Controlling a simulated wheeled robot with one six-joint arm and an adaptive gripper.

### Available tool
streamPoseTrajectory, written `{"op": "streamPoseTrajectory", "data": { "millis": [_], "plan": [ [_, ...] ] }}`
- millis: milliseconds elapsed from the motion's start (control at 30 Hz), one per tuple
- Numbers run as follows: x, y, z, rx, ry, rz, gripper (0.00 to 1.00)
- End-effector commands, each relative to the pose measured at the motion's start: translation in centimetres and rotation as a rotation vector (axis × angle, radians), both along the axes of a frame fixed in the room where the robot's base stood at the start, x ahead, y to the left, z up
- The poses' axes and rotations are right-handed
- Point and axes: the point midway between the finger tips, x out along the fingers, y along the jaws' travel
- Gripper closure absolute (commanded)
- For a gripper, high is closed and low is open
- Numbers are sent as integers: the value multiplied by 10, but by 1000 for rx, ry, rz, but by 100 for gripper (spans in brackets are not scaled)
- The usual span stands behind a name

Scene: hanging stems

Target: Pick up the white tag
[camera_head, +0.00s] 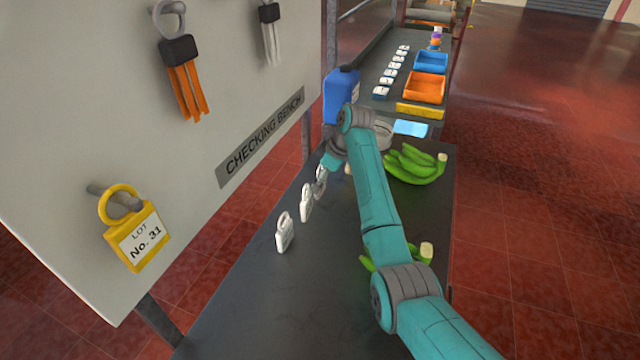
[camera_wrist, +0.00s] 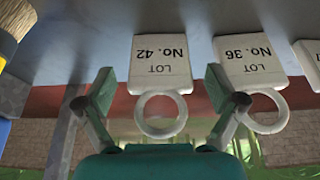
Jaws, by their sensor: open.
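Three white tags with ring tops stand in a row on the dark bench. The nearest tag (camera_head: 285,236) and the middle tag (camera_head: 306,204) are in clear view; the farthest is partly hidden by my gripper (camera_head: 321,183). In the wrist view, which is upside down, a white tag reading LOT No. 42 (camera_wrist: 160,67) lies between the open fingers of my gripper (camera_wrist: 160,90), with its ring toward the palm. I see a gap on both sides of it. A white tag reading LOT No. 36 (camera_wrist: 249,62) stands beside it, partly behind one finger.
A third tag (camera_wrist: 310,60) is cut by the wrist view's edge. A yellow tag (camera_head: 138,240) hangs on a panel peg at left. A blue container (camera_head: 340,92) stands beyond my gripper. Green bananas (camera_head: 412,166) lie on the right. Blue (camera_head: 431,62) and orange trays (camera_head: 426,88) stand farther back.

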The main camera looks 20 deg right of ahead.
Motion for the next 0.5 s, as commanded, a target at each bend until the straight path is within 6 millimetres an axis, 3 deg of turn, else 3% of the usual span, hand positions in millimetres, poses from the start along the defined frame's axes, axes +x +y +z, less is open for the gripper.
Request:
{"op": "streamPoseTrajectory", "data": {
  "millis": [133,367,500],
  "plan": [
    [2,4,-11,0,0,1,6],
    [3,5,-12,0,0,1,6],
    [3,4,-12,0,0,0,39]
  ]
}}
